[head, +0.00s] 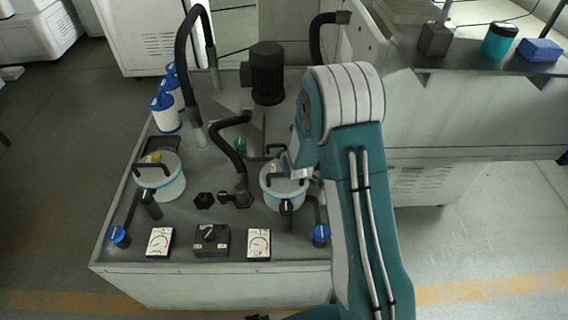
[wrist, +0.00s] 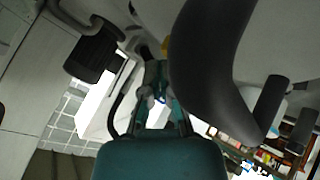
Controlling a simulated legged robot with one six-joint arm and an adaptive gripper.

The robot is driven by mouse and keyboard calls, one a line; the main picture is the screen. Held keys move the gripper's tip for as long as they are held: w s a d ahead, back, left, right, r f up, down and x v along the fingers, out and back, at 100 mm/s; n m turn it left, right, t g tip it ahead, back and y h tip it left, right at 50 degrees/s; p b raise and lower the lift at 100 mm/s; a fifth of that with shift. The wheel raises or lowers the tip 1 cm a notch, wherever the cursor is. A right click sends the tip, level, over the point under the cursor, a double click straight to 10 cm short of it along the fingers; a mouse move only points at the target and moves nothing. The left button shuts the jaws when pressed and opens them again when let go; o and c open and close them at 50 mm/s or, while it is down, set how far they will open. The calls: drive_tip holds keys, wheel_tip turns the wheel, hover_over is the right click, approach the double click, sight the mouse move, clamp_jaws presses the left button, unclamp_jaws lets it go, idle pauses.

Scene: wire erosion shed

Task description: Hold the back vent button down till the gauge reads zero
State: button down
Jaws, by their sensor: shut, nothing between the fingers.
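Two pale lidded canisters stand on the grey unit: a left one (head: 166,187) with a yellow button (head: 154,156) on its lid, and a right one (head: 277,196). My gripper (head: 291,167) is over the right canister's lid and hides part of it. In the wrist view the shut, empty fingers (wrist: 157,97) point toward a bit of yellow (wrist: 165,46), partly covered by a large black curved handle (wrist: 205,70). I cannot tell whether they touch it. A left gauge (head: 160,242) and a right gauge (head: 259,244) lie at the front; their readings are too small to tell.
A black selector switch (head: 211,240) sits between the gauges. Blue knobs stand at the left (head: 118,236) and right (head: 321,235). A black hose (head: 228,146) arches left of the right canister. A black motor (head: 267,74) and white-and-blue filters (head: 166,112) stand behind.

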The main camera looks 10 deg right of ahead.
drive_tip(key=shift+s+f, duration=0.35)
drive_tip(key=shift+f, duration=0.3)
idle(0.4)
drive_tip(key=shift+w+f, duration=0.1)
drive_tip(key=shift+f, duration=0.15)
idle(2.5)
drive_tip(key=shift+r, duration=0.1)
drive_tip(key=shift+s+a+r, duration=0.1)
drive_tip(key=shift+s+r, duration=0.2)
drive_tip(key=shift+r, duration=0.4)
drive_tip(key=shift+w+r, duration=0.15)
drive_tip(key=shift+r, duration=2.5)
drive_tip(key=shift+w, duration=0.1)
